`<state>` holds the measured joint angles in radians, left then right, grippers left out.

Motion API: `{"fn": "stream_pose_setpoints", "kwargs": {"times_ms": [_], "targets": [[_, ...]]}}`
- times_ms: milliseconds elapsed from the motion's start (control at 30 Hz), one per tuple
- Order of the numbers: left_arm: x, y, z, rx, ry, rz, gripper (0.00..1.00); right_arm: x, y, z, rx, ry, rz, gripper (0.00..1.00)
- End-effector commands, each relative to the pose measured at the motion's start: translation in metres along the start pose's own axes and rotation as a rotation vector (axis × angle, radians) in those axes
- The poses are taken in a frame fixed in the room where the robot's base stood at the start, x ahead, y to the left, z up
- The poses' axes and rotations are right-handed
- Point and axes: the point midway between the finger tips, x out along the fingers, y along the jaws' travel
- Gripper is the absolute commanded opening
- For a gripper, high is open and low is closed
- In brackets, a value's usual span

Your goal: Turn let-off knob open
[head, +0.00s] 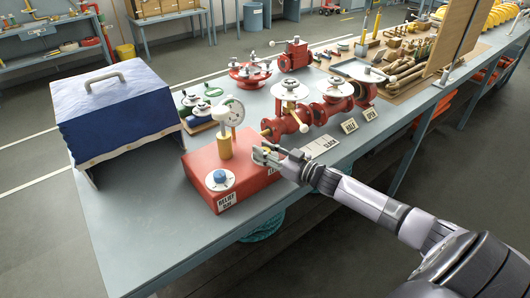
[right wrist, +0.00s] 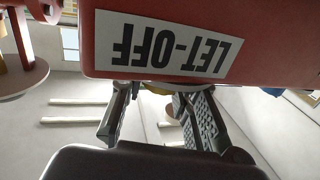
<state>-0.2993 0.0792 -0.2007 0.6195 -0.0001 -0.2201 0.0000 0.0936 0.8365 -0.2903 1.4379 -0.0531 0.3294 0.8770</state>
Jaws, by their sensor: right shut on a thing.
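The red box (head: 205,172) stands on the bench with a white-faced gauge (head: 231,111) on a yellow post. In the right wrist view the LET-OFF label (right wrist: 176,47) appears upside down on the red box face. Small yellow and grey parts show between the fingers (right wrist: 163,106); the knob's turn angle cannot be told. My left gripper is not in view.
A blue padded cover with a handle (head: 110,105) stands left of the box. Red valves with white handwheels (head: 290,88) stand close behind my right gripper. Small label plates (head: 349,126) lie right of it. The bench front (head: 150,250) is clear.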

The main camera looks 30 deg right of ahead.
Motion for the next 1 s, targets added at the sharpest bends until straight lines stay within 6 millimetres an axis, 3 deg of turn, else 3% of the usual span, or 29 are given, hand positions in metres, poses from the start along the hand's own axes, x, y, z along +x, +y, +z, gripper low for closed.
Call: {"fn": "stream_pose_setpoints", "kwargs": {"times_ms": [33, 500, 733, 1000], "targets": [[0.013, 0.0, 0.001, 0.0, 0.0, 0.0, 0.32, 0.001, 0.004, 0.003, -0.012, 0.001, -0.045, 0.0], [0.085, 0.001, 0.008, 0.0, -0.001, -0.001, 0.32, 0.002, 0.004, 0.004, -0.008, 0.006, -0.443, 0.0], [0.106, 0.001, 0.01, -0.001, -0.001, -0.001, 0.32, 0.002, 0.002, 0.001, -0.005, 0.006, -0.566, 0.0], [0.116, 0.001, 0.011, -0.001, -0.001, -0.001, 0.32, 0.001, 0.001, -0.001, -0.004, 0.006, -0.631, 0.0]]}}
